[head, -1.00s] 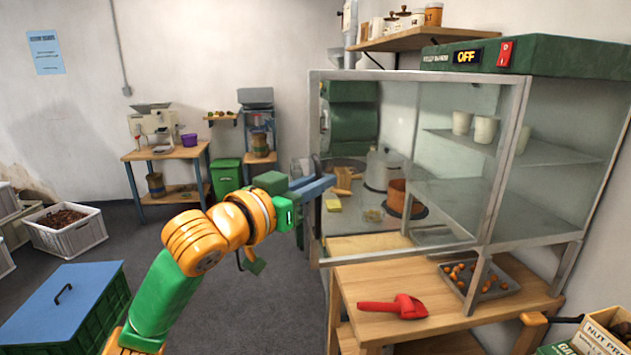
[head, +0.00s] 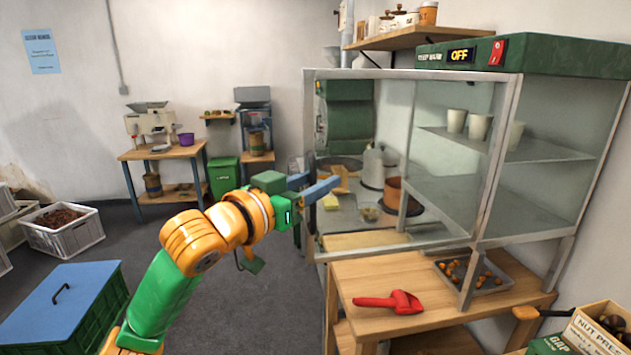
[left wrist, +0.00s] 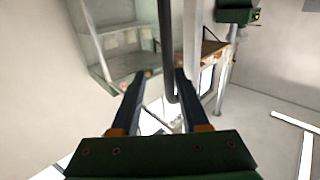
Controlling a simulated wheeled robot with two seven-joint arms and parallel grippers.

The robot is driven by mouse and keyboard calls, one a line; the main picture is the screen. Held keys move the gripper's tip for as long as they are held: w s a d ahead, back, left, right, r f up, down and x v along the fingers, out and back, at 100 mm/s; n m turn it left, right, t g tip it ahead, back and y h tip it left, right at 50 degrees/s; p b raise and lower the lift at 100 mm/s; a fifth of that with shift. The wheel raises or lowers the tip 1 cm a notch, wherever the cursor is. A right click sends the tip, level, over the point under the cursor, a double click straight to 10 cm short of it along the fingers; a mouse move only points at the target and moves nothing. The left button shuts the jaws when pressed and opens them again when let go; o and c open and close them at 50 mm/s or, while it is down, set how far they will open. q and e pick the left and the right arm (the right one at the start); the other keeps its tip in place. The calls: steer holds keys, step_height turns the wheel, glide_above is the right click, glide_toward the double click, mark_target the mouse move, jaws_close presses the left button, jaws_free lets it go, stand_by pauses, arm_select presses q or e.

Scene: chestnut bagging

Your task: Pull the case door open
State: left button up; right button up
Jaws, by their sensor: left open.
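The case door (head: 450,170) is a clear pane in a pale grey frame. It stands swung out to the left of the glass case (head: 570,85) in the head view. My left gripper (head: 322,182) is at the door's free left edge, with its jaws open. In the left wrist view a dark upright handle bar (left wrist: 167,50) runs down between the two open fingers (left wrist: 158,85). I cannot tell whether either finger touches it. My right gripper is not seen.
Cups (head: 480,126) stand on a shelf in the case. Below are a wooden table (head: 400,325), a red scoop (head: 392,302) and a tray of chestnuts (head: 500,285). A blue-lidded green crate (head: 60,300) stands at lower left. Open grey floor lies behind my left arm.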

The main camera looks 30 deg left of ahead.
arm_select(q)
steer(key=shift+s+a+f+b, duration=0.1)
steer(key=shift+s+f+b, duration=0.05)
steer(key=shift+s+b, duration=0.25)
steer(key=s+b, duration=0.3)
steer(key=s, duration=0.3)
steer(key=shift+s+a, duration=0.15)
